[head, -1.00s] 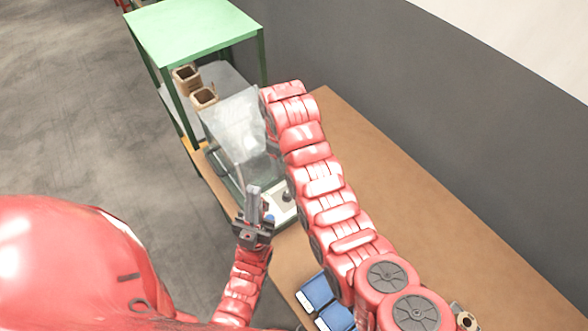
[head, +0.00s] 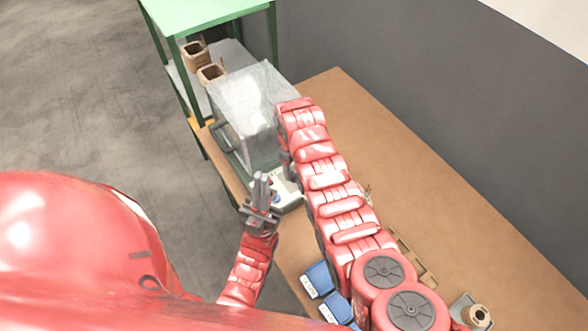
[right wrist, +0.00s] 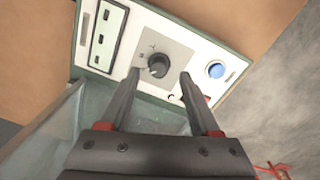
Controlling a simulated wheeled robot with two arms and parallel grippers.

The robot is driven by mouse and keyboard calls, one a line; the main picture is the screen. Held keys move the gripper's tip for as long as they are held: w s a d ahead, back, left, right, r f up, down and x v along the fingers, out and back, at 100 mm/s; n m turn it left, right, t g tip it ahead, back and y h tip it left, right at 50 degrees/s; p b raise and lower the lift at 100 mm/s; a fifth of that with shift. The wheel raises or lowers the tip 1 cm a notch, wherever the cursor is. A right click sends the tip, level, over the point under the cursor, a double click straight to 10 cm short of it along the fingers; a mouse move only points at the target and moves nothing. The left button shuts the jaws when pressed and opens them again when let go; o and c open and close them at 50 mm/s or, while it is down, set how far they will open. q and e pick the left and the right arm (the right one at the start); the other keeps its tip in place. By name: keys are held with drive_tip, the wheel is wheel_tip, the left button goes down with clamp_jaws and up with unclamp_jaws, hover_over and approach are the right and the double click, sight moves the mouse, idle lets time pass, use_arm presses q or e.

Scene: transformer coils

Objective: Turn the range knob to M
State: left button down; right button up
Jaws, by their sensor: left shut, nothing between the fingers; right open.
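The range knob (right wrist: 158,66) is a round dark dial on a grey square plate on the machine's white panel (right wrist: 123,22). Marks around it are too small to read. In the right wrist view my open right gripper (right wrist: 160,76) has one fingertip on each side of the knob; I cannot tell whether they touch it. In the head view the right gripper is hidden behind its own arm. My left gripper (head: 262,180) is shut and empty, pointing up in front of the panel (head: 287,190). The knob is not clear in the head view.
A clear cover (head: 250,100) stands on the machine behind the panel. A blue button (right wrist: 216,70) is right of the knob. Blue boxes (head: 318,280) lie on the brown table (head: 440,220). A green-topped stand (head: 200,12) with brown containers (head: 194,55) is behind.

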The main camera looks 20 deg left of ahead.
sight(294, 175)
drive_tip(key=shift+w+f, duration=0.1)
drive_tip(key=shift+f, duration=1.3)
drive_tip(key=shift+c, duration=0.2)
clamp_jaws()
